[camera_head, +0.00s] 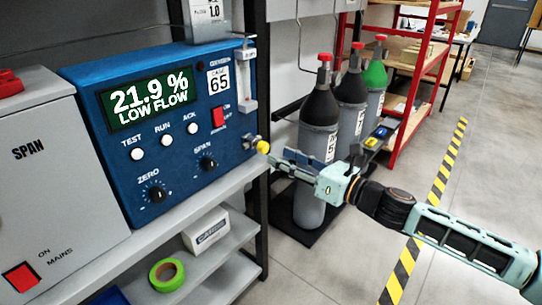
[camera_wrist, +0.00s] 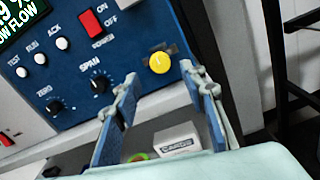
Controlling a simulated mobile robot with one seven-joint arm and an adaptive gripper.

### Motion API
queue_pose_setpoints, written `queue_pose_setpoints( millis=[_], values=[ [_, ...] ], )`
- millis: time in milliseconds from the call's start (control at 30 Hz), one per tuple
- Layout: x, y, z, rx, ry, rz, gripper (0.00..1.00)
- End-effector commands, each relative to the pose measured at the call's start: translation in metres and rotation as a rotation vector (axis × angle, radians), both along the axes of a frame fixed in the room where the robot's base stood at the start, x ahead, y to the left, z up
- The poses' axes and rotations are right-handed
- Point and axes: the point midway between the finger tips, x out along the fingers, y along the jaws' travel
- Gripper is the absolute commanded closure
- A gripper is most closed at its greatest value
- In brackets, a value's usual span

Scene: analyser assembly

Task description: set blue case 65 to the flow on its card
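Blue case 65 (camera_head: 160,120) stands on the shelf at left, its display (camera_head: 148,98) reading "21.9 % LOW FLOW". A clear flow tube (camera_head: 246,75) is on its right side; its float level is too small to read. A yellow knob (camera_head: 263,147) sits below the tube and also shows in the wrist view (camera_wrist: 159,62). A card (camera_head: 207,12) on top is cut off by the frame, with "1.0" readable. My gripper (camera_head: 277,158) is open and empty, just right of the knob. In the wrist view, the fingertips (camera_wrist: 158,77) stand either side of the knob, apparently apart from it.
A grey SPAN unit (camera_head: 70,190) stands left of the case. Gas cylinders (camera_head: 318,140) stand behind my gripper, near a dark shelf post (camera_head: 262,60). A white box (camera_head: 206,231) and green tape (camera_head: 166,275) lie on the lower shelf. The floor at right is open.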

Motion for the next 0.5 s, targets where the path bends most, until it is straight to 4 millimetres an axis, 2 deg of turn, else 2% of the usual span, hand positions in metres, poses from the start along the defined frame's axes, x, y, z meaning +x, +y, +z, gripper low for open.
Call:
queue_pose_setpoints(
  millis=[200,500],
  values=[
    [0.019,0.025,-0.002,0.0,0.0,0.002,0.61],
    [0.029,0.037,-0.001,0.0,0.001,0.0,0.61]
  ],
)
